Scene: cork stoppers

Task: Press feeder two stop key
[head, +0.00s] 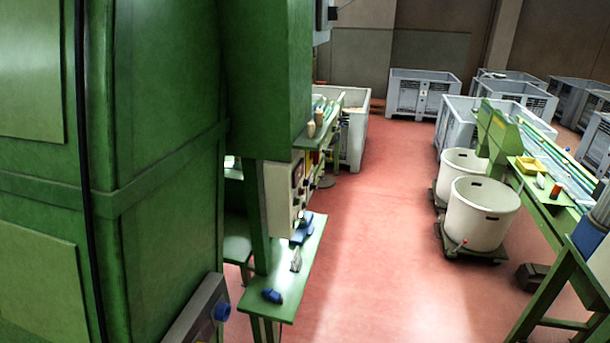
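A beige control box (278,200) is mounted on the green machine left of centre. Its front faces right and shows at a steep angle. It carries a round dial (298,173) and several small buttons or lamps. More small controls show farther back along the same machine. No label is readable, so I cannot tell which control is the feeder two stop key. Neither of my grippers is in view.
A green shelf (285,285) below the box holds a blue object (272,296) and other small items. The green cabinet (165,150) fills the left. The red floor (375,250) is clear between it and white tubs (482,213) beside a conveyor (550,205). Grey crates (424,93) stand behind.

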